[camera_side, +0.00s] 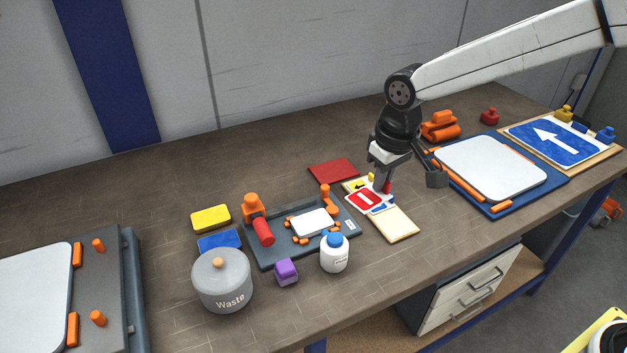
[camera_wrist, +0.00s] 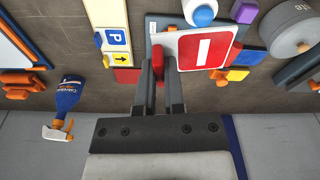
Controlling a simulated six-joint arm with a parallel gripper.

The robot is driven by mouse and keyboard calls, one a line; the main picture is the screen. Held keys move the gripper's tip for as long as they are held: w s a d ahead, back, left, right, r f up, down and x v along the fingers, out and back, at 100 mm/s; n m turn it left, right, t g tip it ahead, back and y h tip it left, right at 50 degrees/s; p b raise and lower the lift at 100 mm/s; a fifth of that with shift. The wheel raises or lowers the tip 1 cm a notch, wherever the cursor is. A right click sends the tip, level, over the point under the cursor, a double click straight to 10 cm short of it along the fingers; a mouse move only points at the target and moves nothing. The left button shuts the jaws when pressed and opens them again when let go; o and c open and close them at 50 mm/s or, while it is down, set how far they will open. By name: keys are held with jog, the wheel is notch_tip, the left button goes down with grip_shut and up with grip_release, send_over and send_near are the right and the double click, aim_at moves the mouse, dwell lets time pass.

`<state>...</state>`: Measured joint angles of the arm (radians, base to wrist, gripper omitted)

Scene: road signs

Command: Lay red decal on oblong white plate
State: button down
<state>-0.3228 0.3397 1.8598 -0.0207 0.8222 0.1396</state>
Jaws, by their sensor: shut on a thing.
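My gripper (camera_side: 384,187) is shut on the red tab of the red decal (camera_side: 366,199), which has a white bar. The decal fills the upper middle of the wrist view (camera_wrist: 205,46), with the gripper fingers (camera_wrist: 160,78) at its left edge. In the side view the decal overlaps the cream board (camera_side: 399,224); its exact height is hard to tell. White plates lie in several places: a small oblong one (camera_side: 312,222) in the grey orange-clamped fixture, a large one (camera_side: 490,167) on a blue base at right, and another (camera_side: 32,300) at the left edge.
A white bottle (camera_side: 334,253), purple block (camera_side: 286,272) and waste pot (camera_side: 222,280) stand near the grey fixture (camera_side: 267,252). A red tool (camera_side: 262,230) lies on it. A blue arrow sign (camera_side: 560,138) is at far right. The rear left bench is clear.

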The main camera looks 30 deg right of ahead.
jog(key=shift+w+f, duration=0.1)
dwell(0.5)
jog(key=shift+w+a+f, duration=0.15)
jog(key=shift+w+f, duration=0.05)
jog(key=shift+w, duration=0.35)
jog(key=m, duration=0.2)
send_near(327, 214)
jog(key=r, duration=0.1)
jog(key=shift+w+a+f, duration=0.1)
jog(key=shift+w+f, duration=0.2)
jog(key=shift+f, duration=0.15)
jog(key=shift+f, duration=0.1)
jog(key=shift+f, duration=2.95)
jog(key=shift+f, duration=0.3)
grip_release()
